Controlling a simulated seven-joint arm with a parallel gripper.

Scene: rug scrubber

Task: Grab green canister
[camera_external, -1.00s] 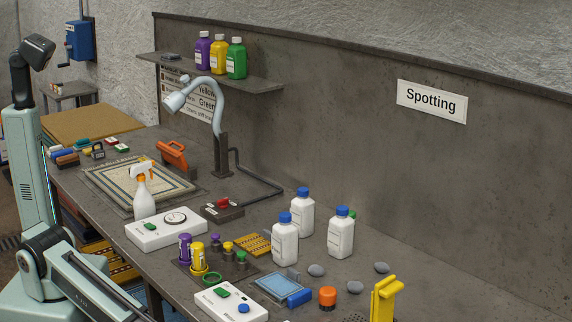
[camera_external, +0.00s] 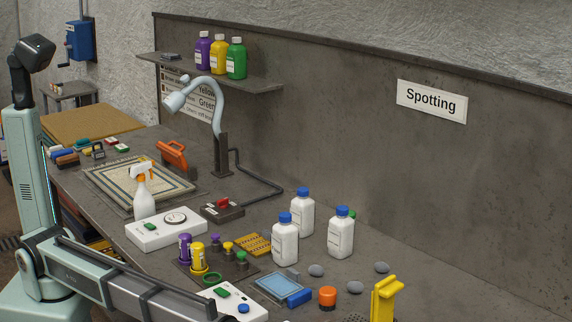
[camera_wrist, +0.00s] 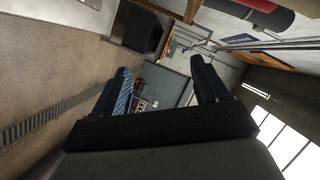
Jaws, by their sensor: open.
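No whole green canister shows clearly. A rack (camera_external: 183,266) on the bench holds a purple canister (camera_external: 185,248) and a yellow canister (camera_external: 199,259); a green ring (camera_external: 212,279) at its front right stands empty. A small green piece (camera_external: 351,214) shows behind the rightmost white bottle (camera_external: 341,236), which hides the rest, so I cannot tell what it is. A green bottle (camera_external: 236,60) stands on the wall shelf. My gripper (camera_wrist: 160,64) is open and empty in the wrist view, facing the room away from the bench; it is outside the external view.
Two more white blue-capped bottles (camera_external: 285,240) (camera_external: 303,213) stand close by. A lamp (camera_external: 215,105) arches over the bench. The bench by the back wall is fairly clear.

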